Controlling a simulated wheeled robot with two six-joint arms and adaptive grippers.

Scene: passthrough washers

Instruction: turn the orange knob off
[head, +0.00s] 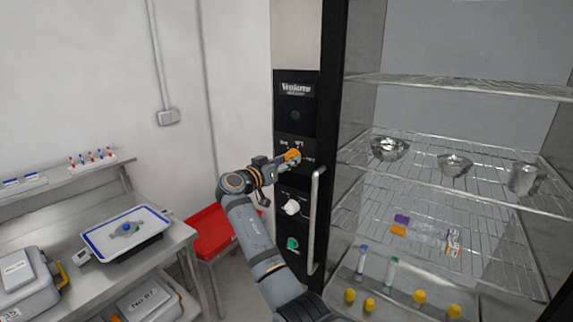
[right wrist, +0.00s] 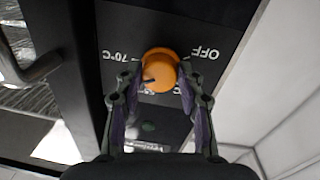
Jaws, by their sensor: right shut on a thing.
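The orange knob (head: 292,155) sits on the black control panel (head: 287,117) of the cabinet. My right gripper (head: 284,162) reaches it from the left in the head view. In the right wrist view its two fingers (right wrist: 159,82) stand on either side of the orange knob (right wrist: 161,64), shut on it. The knob's dark pointer mark (right wrist: 149,80) faces the lower left there. The OFF label (right wrist: 205,52) is right of the knob, and a 70 °C label (right wrist: 119,57) is left of it. Another label below is partly hidden. My left gripper is out of view.
Below are a white knob (head: 291,207) and a green knob (head: 293,243), with a vertical handle (head: 315,220) close right. Wire shelves (head: 470,185) hold metal bowls. A red tray (head: 212,232) and a steel bench (head: 70,210) stand left.

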